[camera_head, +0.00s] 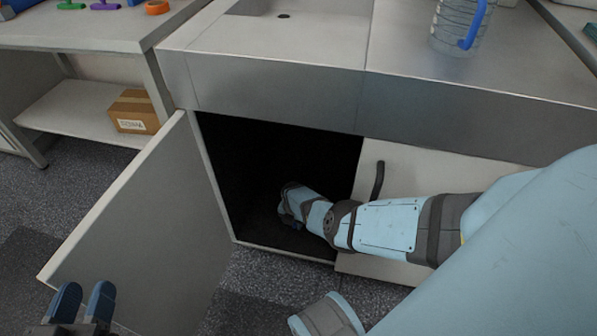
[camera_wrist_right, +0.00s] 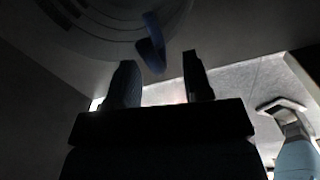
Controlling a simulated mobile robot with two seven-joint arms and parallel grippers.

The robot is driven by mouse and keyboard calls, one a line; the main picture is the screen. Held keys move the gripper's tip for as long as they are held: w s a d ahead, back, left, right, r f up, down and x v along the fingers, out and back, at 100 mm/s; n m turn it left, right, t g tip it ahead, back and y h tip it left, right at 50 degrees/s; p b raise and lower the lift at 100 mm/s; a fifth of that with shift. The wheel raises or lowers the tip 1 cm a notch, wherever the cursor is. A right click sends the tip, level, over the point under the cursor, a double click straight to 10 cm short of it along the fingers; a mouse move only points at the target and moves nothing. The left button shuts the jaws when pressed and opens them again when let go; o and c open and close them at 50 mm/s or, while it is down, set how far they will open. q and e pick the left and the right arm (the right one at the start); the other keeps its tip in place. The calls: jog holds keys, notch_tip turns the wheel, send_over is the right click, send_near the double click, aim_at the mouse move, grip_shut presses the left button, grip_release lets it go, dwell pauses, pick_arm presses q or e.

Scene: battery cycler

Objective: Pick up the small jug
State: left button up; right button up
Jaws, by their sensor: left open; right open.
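A clear jug with a blue handle (camera_head: 458,27) stands on the counter at the top right of the head view. In the right wrist view, a dim rounded, ridged jug-like body (camera_wrist_right: 112,22) with a blue handle (camera_wrist_right: 153,45) is at the top. I cannot tell its size. My right gripper (camera_wrist_right: 159,61) is open, with the blue handle in front of the gap between its fingers. In the head view that arm reaches into the dark cabinet under the sink, and the fingers are hard to make out. My left gripper (camera_head: 84,296) is open and empty at the bottom left.
The cabinet (camera_head: 275,165) has its left door (camera_head: 145,225) swung open and its right door (camera_head: 400,160) shut, with a dark handle. The opening frames my right arm. A cardboard box (camera_head: 133,111) sits on a shelf at the left. A bench with small coloured items is above it.

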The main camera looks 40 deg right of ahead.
jog(key=shift+f, duration=0.45)
grip_shut()
jog(key=shift+r, duration=0.15)
